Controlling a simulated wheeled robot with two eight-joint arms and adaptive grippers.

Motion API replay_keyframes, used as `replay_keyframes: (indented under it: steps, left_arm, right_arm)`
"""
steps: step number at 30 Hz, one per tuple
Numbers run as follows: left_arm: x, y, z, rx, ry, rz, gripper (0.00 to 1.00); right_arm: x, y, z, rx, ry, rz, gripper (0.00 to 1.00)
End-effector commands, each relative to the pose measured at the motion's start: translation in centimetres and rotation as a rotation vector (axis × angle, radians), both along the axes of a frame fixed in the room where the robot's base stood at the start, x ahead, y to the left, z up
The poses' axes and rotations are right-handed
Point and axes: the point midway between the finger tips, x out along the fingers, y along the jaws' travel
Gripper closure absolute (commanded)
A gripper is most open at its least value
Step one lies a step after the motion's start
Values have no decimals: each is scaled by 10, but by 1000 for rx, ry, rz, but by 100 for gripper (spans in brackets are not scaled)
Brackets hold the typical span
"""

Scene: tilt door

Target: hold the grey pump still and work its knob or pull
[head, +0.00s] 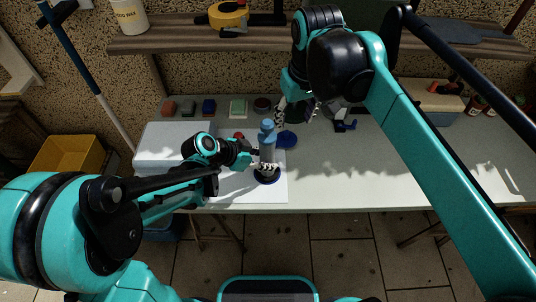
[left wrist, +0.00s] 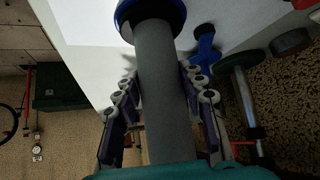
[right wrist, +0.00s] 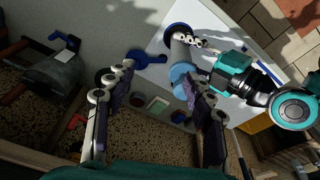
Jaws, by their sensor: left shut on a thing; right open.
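The grey pump (head: 268,153) stands upright on a white sheet, with a blue base (head: 267,178) and a blue knob (head: 267,127) on top. My left gripper (head: 264,166) is shut around the lower part of its grey body; the body also fills the space between the fingers in the left wrist view (left wrist: 160,85). My right gripper (head: 294,112) is open and empty, above and to the right of the knob. In the right wrist view the knob (right wrist: 182,76) lies near the right fingertip; I cannot tell whether they touch.
A blue disc-shaped object (head: 287,140) lies right of the pump. A pale box (head: 165,150) is at the left, with several small blocks (head: 208,106) behind. A shelf (head: 180,40) overhangs the back. The table's right part (head: 420,170) is mostly clear.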

Motion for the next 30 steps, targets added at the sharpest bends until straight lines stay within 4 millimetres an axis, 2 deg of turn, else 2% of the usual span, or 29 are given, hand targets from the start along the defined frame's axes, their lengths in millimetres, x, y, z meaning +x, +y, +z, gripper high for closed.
replay_keyframes:
  steps: [1,6,10,14,20,30]
  left_arm:
    - [0,0,-1,1,0,-1,88]
    - [0,0,-1,2,-1,0,88]
    - [0,0,-1,2,-1,1,88]
    - [1,0,-1,2,-1,1,88]
    - [1,1,-1,2,-1,1,88]
    - [1,1,0,2,-1,1,88]
  right_arm:
    - [9,14,7,-10,31,31,47]
    - [25,46,23,-41,122,111,47]
    - [30,60,29,-56,163,145,47]
    - [32,66,29,-62,179,159,47]
    - [32,66,10,-63,181,160,47]
    - [32,66,-35,-62,180,159,47]
